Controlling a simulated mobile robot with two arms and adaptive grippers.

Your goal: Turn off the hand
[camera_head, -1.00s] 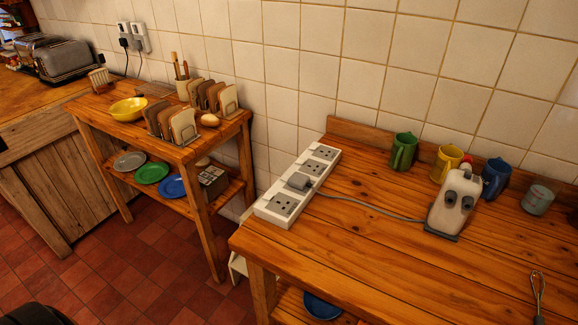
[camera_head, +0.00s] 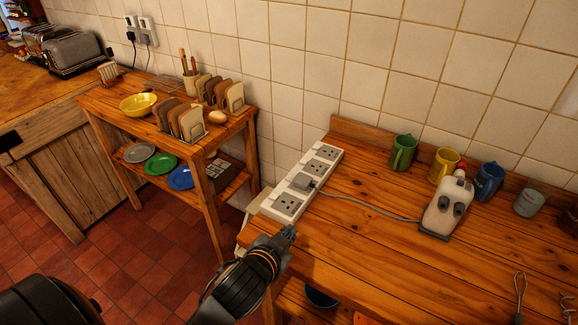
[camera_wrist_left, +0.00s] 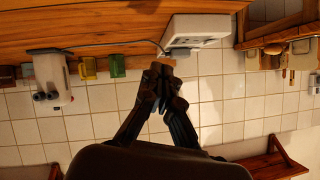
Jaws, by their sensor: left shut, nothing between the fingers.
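A white appliance with two dark round parts on its front (camera_head: 446,206), likely the hand mixer, stands on the wooden worktop. Its grey cord runs left to a plug (camera_head: 303,181) in a white power strip (camera_head: 287,204) with several sockets. The wrist view shows the appliance (camera_wrist_left: 50,82) and the strip (camera_wrist_left: 192,34) upside down. My left gripper (camera_head: 288,232) is shut and empty, just in front of the strip's near end, apart from the appliance. Its fingertips meet in the wrist view (camera_wrist_left: 162,66). My right gripper is not in view.
Green (camera_head: 403,152), yellow (camera_head: 444,164) and blue (camera_head: 489,181) mugs and a grey cup (camera_head: 531,200) line the back by the tiled wall. A whisk (camera_head: 520,297) lies at the front right. A lower shelf unit with toast racks (camera_head: 181,123) stands left. The worktop's middle is clear.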

